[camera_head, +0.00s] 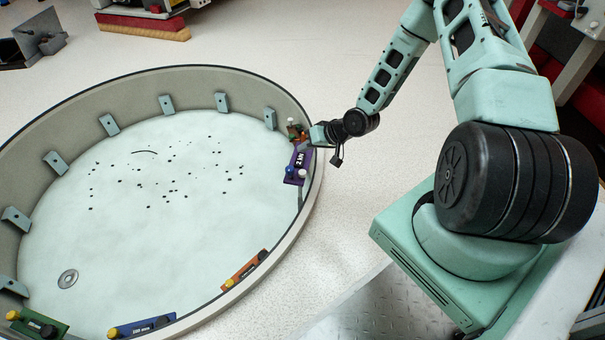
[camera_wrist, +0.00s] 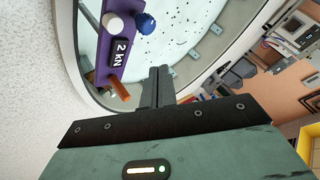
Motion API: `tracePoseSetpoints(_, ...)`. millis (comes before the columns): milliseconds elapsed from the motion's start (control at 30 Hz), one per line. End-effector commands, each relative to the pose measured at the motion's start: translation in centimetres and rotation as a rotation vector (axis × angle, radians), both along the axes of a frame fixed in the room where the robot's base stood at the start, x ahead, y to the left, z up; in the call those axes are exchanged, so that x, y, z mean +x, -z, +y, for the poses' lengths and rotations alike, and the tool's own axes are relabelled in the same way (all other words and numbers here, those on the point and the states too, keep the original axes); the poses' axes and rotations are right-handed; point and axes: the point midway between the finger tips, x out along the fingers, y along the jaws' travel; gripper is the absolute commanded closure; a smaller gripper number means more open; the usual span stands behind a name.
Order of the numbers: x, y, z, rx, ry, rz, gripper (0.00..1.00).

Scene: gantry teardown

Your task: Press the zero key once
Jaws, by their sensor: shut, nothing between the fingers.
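A purple panel (camera_head: 296,179) with a dark label reading 2 kN is fixed at the right inner wall of the round tub; it also shows in the wrist view (camera_wrist: 105,70). It carries a white knob (camera_wrist: 112,23) and a blue knob (camera_wrist: 145,25). A small orange piece (camera_wrist: 120,88) sticks out near the panel's end closest to my gripper. No key marked zero can be made out. My gripper (camera_wrist: 160,70) is shut and empty, apart from the panel, to the right of the orange piece in the wrist view. In the head view its fingertips are hard to make out.
The tub's rim (camera_head: 313,185) passes just under my wrist. A small green and orange unit with a white knob (camera_head: 291,121) sits behind the purple panel. Orange (camera_head: 243,272), blue (camera_head: 140,328) and green (camera_head: 38,326) panels line the near wall. A metal washer (camera_head: 68,276) lies on the pale floor.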

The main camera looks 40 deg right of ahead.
Motion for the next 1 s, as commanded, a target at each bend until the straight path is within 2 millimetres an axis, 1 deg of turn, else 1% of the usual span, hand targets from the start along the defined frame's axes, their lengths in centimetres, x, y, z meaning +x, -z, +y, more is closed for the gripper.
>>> tracePoseSetpoints(33, 0.0, 1.0, 0.0, 0.0, 0.0, 0.0, 1.0)
tracePoseSetpoints(300, 0.0, 4.7, 0.0, 0.0, 0.0, 0.0, 1.0)
tracePoseSetpoints(400, 0.0, 6.1, 0.0, 0.0, 0.0, 0.0, 1.0)
tracePoseSetpoints(500, 0.0, 6.9, 0.0, 0.001, 0.0, 0.001, 1.0)
tracePoseSetpoints(667, 0.0, 7.8, 0.0, 0.0, 0.0, 0.0, 1.0)
tracePoseSetpoints(1000, 0.0, 7.8, 0.0, 0.0, 0.0, 0.0, 1.0)
